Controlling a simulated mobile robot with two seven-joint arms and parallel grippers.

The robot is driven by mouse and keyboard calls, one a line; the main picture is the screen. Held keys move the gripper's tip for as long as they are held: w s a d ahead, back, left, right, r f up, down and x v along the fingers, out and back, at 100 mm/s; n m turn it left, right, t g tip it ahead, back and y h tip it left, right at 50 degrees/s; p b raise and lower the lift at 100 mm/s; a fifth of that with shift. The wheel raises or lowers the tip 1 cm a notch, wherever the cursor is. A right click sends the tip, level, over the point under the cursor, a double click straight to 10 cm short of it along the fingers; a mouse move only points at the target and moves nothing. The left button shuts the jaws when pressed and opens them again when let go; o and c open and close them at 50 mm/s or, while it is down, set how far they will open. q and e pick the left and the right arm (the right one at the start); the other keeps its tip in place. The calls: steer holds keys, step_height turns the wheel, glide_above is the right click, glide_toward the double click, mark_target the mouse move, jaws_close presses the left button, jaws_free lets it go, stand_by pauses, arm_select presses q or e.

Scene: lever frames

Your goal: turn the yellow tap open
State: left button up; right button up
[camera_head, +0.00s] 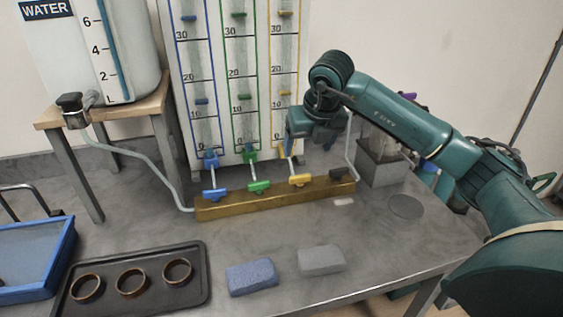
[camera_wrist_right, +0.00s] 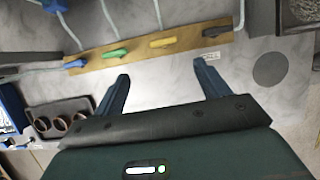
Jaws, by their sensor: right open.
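The yellow tap (camera_head: 300,180) sits on a long brass bar (camera_head: 245,207), between a green tap (camera_head: 259,187) and a dark tap (camera_head: 341,174). Its handle lies roughly along the bar, and it also shows in the right wrist view (camera_wrist_right: 161,42). My right gripper (camera_head: 307,147) hangs above the bar near the yellow tap, touching nothing that I can see. In the wrist view its two fingers (camera_wrist_right: 162,73) are apart and empty, with the yellow tap beyond the gap between them. My left gripper is out of view.
A blue tap (camera_head: 215,194) is at the bar's left end. Thin pipes rise behind the taps to a gauge panel (camera_head: 240,80). A grey box (camera_head: 382,165) stands right of the bar. Sponges (camera_head: 251,276) and a dark tray (camera_head: 195,290) lie in front; the table between is mostly clear.

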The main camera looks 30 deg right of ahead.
mark_target(301, 176)
steer(key=x, duration=0.3)
steer(key=p+x, duration=0.1)
steer(key=x, duration=0.3)
steer(key=p+x, duration=0.1)
steer(key=x, duration=0.3)
steer(key=shift+d+f, duration=0.2)
steer(key=shift+d, duration=0.15)
steer(key=shift+w+f, duration=0.25)
steer(key=shift+f, duration=0.3)
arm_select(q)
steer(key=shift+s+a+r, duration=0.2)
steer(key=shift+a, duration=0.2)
arm_select(e)
steer(key=shift+c, duration=0.5)
steer(key=c, duration=0.9)
